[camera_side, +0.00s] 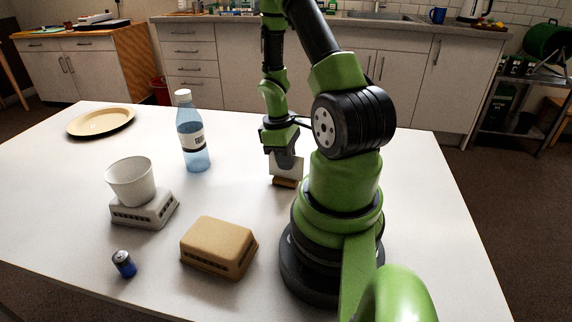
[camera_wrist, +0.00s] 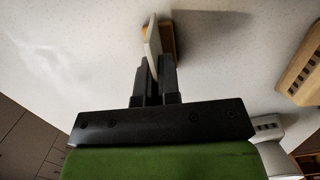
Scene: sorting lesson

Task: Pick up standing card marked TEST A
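A white card (camera_side: 288,168) stands upright in a small wooden base (camera_side: 285,183) on the white table. Its marking cannot be read. My gripper (camera_side: 286,160) points down at the card from above, and the fingers hide part of it. In the wrist view, the card (camera_wrist: 152,42) runs between the two dark fingers of my gripper (camera_wrist: 156,72), with the wooden base (camera_wrist: 169,42) beyond their tips. The fingers are close to the card's faces. Whether they press on it is not clear. The base appears to rest on the table.
A blue bottle (camera_side: 192,146) stands left of the card. A white cup (camera_side: 131,184) sits on a grey vented block (camera_side: 146,211). A tan block (camera_side: 219,248) and a blue can (camera_side: 124,264) are nearer the camera. A plate (camera_side: 101,121) lies far left.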

